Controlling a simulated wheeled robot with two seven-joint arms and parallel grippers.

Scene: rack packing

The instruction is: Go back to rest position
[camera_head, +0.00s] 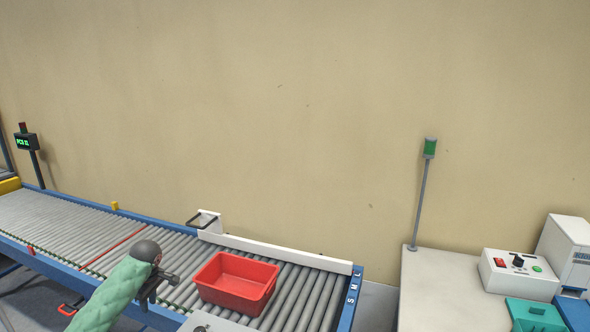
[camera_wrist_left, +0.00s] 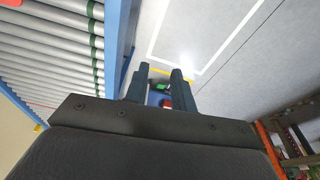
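My left gripper (camera_head: 164,290) is dark and sits at the end of my green-sleeved arm, over the front side of the roller conveyor (camera_head: 72,222). It is left of the red bin (camera_head: 236,282) and apart from it. In the left wrist view the two fingers of the left gripper (camera_wrist_left: 161,85) stand apart with nothing held between them. Far behind the gap, small blue, green and red shapes show, too small to name. The red bin is open, looks empty and stands upright on the rollers. My right gripper is not in view.
A white guide rail (camera_head: 280,250) runs along the back of the conveyor. At the right stand a pale table (camera_head: 438,292), a control box (camera_head: 518,274) and a teal tray (camera_head: 535,316). The left wrist view shows open grey floor (camera_wrist_left: 228,60) and an orange rack (camera_wrist_left: 270,145).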

